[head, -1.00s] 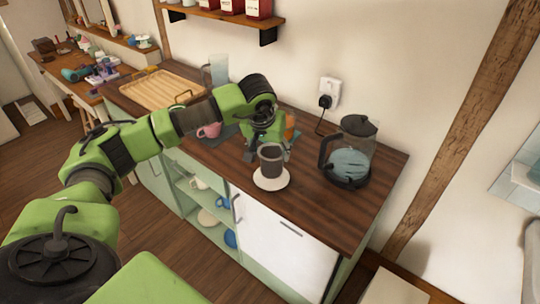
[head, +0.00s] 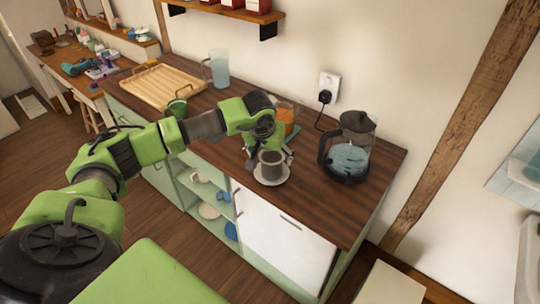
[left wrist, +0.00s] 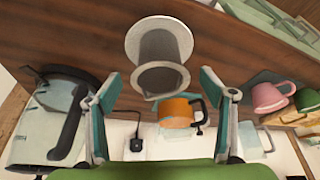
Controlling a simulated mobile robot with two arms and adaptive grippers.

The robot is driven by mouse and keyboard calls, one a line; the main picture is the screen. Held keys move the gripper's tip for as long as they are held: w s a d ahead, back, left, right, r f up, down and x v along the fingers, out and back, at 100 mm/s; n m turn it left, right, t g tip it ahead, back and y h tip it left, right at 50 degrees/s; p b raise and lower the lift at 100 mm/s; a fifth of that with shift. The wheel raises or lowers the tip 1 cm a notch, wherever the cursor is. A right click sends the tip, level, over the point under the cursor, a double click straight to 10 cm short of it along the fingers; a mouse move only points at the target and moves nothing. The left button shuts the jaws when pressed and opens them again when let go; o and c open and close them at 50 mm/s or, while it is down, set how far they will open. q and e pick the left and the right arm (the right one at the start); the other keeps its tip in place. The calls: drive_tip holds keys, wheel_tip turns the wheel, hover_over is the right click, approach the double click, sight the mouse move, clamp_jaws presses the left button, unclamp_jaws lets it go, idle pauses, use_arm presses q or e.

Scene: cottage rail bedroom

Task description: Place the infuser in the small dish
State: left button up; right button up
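The infuser (head: 271,164) is a dark grey cup with a pale rim. It stands upright on the small dish (head: 270,181), a round white saucer near the worktop's front edge. In the left wrist view the infuser (left wrist: 161,58) lies inside the outline of the dish (left wrist: 133,38). My left gripper (head: 270,151) is right behind the infuser. Its two teal fingers (left wrist: 160,95) are spread wide in the wrist view, with a gap on each side of the infuser's rim. My right gripper is not in view.
A glass kettle (head: 350,155) stands to the right on the dark worktop (head: 330,205). A pink mug (left wrist: 270,96) shows in the wrist view. A wooden tray (head: 160,88) and a clear jug (head: 219,70) are further left.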

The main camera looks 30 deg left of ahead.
use_arm(q)
drive_tip(key=shift+r, duration=0.1)
drive_tip(key=b+v, duration=0.3)
drive_tip(key=v, duration=0.9)
drive_tip(key=shift+r, duration=0.1)
